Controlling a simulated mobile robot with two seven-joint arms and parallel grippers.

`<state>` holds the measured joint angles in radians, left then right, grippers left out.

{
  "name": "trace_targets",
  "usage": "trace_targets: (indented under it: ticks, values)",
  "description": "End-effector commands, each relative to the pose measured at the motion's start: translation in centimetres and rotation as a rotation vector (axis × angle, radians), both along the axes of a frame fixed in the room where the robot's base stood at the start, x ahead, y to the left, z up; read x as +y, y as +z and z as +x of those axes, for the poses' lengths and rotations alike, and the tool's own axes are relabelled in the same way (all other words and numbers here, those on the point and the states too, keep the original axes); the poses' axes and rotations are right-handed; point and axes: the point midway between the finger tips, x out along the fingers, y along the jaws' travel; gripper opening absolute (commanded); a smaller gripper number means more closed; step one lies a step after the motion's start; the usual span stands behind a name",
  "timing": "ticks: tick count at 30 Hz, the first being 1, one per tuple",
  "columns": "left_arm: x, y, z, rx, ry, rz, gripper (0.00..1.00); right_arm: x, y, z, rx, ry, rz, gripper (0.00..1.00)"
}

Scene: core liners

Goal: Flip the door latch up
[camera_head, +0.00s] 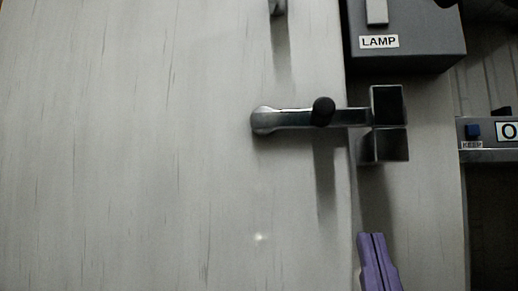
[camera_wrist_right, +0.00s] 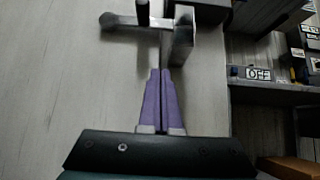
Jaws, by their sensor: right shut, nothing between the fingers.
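The metal door latch (camera_head: 292,118) lies level across the gap between the pale wood door (camera_head: 130,150) and the frame. Its round pivot is at the left, a dark knob (camera_head: 323,111) stands on the bar, and its right end sits in a square metal catch (camera_head: 390,145). In the wrist view the latch (camera_wrist_right: 123,22) is at the top. My right gripper (camera_head: 371,236), with purple fingers, is below the catch with its fingers together and empty. It also shows in the wrist view (camera_wrist_right: 160,72), tips just under the catch. My left gripper is not in view.
A dark box labelled LAMP (camera_head: 405,40) is above the catch. A shelf unit with a labelled switch panel (camera_head: 488,132) is at the right. Another metal fitting (camera_head: 278,7) is at the top of the door. The door's left and lower surface is clear.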

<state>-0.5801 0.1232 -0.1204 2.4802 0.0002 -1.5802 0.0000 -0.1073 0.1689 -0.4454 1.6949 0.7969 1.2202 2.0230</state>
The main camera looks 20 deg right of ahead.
Motion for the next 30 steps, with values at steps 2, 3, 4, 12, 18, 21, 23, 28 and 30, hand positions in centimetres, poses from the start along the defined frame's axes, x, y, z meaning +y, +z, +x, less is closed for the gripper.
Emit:
trace_targets:
  ticks: [2, 3, 4, 12, 18, 21, 23, 28, 30]
  values:
    - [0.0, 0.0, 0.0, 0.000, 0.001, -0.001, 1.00, -0.2, 0.3, 0.2, -0.001, -0.001, 0.000, 0.00]
    - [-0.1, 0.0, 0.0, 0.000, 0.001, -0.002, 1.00, -0.3, 0.5, 0.4, -0.002, -0.001, 0.000, 0.00]
    - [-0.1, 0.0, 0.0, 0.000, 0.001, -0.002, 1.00, -0.4, 0.8, 0.6, -0.003, -0.001, 0.000, 0.00]
    - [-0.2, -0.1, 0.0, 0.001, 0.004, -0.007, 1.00, -2.3, 4.5, 3.7, -0.006, -0.002, -0.001, 0.00]
    - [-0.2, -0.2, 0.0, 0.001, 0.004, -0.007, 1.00, -3.8, 7.4, 6.1, -0.005, -0.002, -0.003, 0.00]
    - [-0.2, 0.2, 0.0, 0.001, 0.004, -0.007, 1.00, -3.7, 9.2, 6.0, -0.005, 0.000, 0.002, 0.00]
    - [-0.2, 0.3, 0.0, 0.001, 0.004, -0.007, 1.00, -3.7, 9.9, 6.0, -0.004, 0.000, 0.001, 0.00]
    - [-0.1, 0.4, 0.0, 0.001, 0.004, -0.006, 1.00, -3.7, 11.0, 6.0, -0.001, -0.001, -0.002, 0.00]
    - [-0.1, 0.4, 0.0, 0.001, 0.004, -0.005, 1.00, -3.7, 11.1, 6.0, 0.000, -0.001, -0.002, 0.00]
